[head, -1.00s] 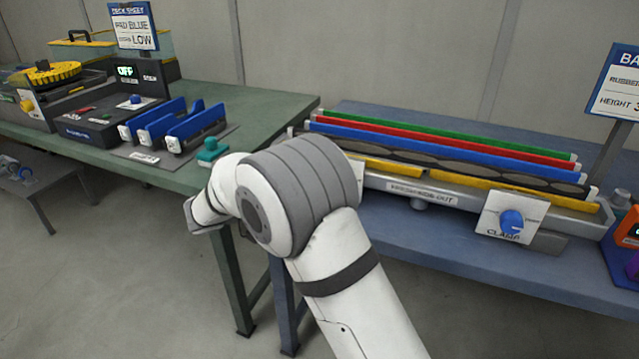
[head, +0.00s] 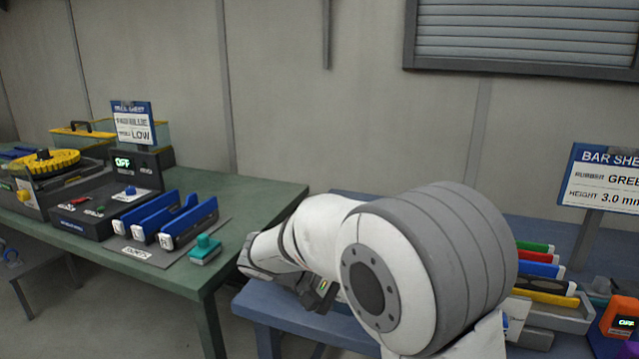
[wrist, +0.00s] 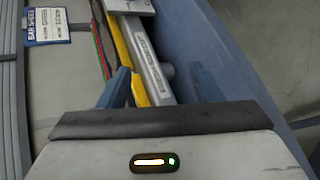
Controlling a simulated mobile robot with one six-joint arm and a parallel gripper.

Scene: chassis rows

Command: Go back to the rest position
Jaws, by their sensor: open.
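My arm is bent in front of the camera in the head view, its large grey-and-white joint covering much of the blue table. My gripper (head: 318,297) shows as a dark shape below the arm, above the left part of the blue table (head: 262,308). It is open, and I see nothing held in it. Its fingertips are partly hidden by the arm. In the wrist view, the gripper's pale housing and dark edge fill the bottom, with the bar rack beyond.
The green table (head: 262,205) at left carries blue holders (head: 170,222), a teal block (head: 205,249) and a control box (head: 90,215). Coloured bars (head: 540,270) lie behind my arm. A bar sheet sign (head: 605,178) stands at right. An orange device (head: 620,318) sits at lower right.

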